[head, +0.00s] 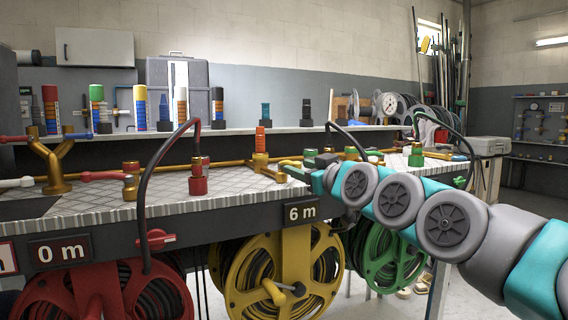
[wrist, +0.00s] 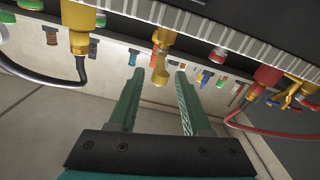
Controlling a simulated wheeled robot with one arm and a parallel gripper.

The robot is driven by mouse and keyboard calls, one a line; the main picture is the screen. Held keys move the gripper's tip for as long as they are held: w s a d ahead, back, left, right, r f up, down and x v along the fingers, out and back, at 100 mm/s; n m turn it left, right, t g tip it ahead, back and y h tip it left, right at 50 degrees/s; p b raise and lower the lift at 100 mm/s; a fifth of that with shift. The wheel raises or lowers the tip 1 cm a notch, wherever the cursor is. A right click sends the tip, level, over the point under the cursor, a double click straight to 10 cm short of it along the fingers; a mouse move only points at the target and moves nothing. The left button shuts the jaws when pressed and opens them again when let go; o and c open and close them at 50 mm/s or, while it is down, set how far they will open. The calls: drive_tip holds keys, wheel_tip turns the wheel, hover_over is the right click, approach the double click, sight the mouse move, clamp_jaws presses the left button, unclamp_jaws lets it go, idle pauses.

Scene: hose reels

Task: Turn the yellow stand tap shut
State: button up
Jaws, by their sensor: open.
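The yellow stand tap (head: 259,161) is a brass-coloured fitting on the bench top above the yellow hose reel and the 6 m sign. A brass lever slopes down from it to the right, toward my gripper (head: 301,170). In the wrist view, which looks upside down, a brass tap part (wrist: 160,64) shows in the gap between the two green fingers of my gripper (wrist: 160,74). The fingers are apart, and I see a gap on each side of the part. The arm hides some of the bench to the right in the head view.
The yellow reel (head: 240,280) hangs under the bench, with a red reel (head: 70,300) to its left and a green reel (head: 375,258) to its right. A red fitting (head: 198,181) and black hose loops stand near the tap. Coloured cylinders line the rear shelf.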

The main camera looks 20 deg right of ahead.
sight(286, 163)
drive_tip(key=w+p, duration=0.1)
drive_tip(key=w, duration=0.6)
drive_tip(key=shift+w+a, duration=0.15)
clamp_jaws()
idle(1.3)
